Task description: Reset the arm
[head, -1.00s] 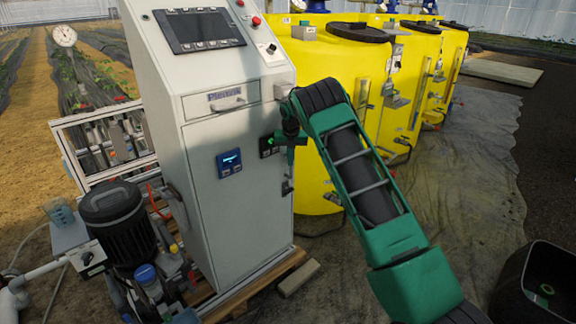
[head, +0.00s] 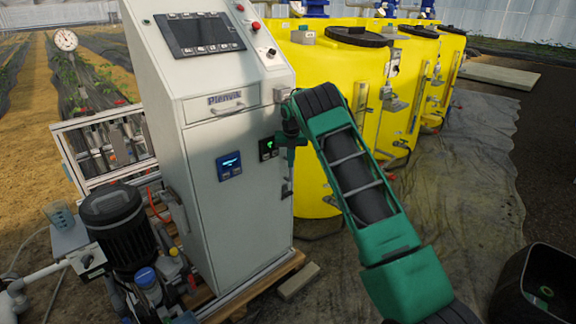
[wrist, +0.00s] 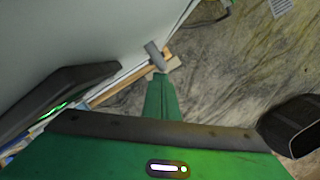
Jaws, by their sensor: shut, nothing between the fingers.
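My arm, green and dark grey, rises from the lower right of the head view and bends over at its top beside the cabinet's right edge. My gripper (head: 290,158) hangs there pointing down, in front of the pale grey control cabinet (head: 245,205). It is small in this view; it is shut and empty. In the wrist view a green part of my arm fills the bottom, and the cabinet wall (wrist: 75,35) is close at the upper left. Whether the gripper touches the cabinet cannot be told.
Yellow tanks (head: 335,100) stand behind my arm. A black motor pump (head: 115,225) is left of the cabinet. A dark open bin (head: 540,285) stands at the lower right. The ground sheet (head: 465,190) is bare right of my arm.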

